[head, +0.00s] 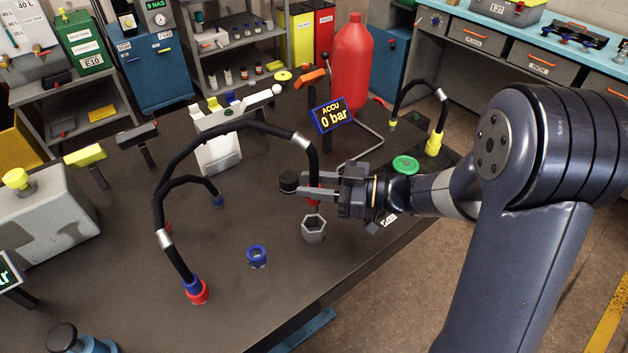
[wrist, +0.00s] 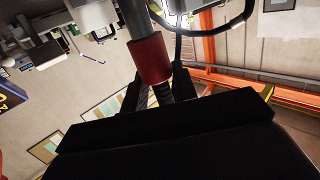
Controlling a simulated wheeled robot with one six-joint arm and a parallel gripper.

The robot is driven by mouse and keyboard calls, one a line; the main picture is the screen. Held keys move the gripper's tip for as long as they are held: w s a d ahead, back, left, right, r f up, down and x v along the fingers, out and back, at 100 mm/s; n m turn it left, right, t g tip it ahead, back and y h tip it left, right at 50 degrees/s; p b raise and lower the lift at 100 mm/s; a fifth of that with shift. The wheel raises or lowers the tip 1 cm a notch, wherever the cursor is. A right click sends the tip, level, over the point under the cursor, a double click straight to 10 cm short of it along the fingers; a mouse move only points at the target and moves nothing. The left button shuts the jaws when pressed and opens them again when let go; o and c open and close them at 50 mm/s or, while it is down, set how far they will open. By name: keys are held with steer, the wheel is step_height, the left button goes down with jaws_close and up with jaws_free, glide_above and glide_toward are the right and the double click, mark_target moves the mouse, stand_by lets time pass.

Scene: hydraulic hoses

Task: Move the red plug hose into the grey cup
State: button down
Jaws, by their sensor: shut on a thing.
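My gripper (head: 316,185) is shut on the red plug (head: 314,196) at the near end of a black hose (head: 225,128). In the wrist view the red plug (wrist: 150,58) shows as a red sleeve with a dark, ridged tip below it, between the fingers (wrist: 158,88). The plug hangs pointing down, just above the grey cup (head: 313,230), apart from it as far as I can tell. The grey cup is a small hexagonal holder on the dark table. The hose arches left, and its other end has a blue collar in a red fitting (head: 198,293).
An empty-looking blue ring cup (head: 257,256) stands left of the grey cup. A black knob (head: 289,182) is beside my gripper. The display sign (head: 332,115), red bottle (head: 352,62) and green disc (head: 405,164) stand behind. The table's front edge is close.

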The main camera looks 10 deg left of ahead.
mark_target(314, 210)
steer(key=shift+f+b, duration=0.85)
steer(key=shift+f, duration=0.75)
steer(key=shift+p, duration=0.45)
stand_by(0.4)
steer(key=shift+f+b, duration=1.8)
steer(key=shift+f, duration=0.65)
steer(key=shift+r, duration=0.15)
steer(key=shift+r+p, duration=2)
steer(key=shift+r, duration=0.05)
stand_by(0.9)
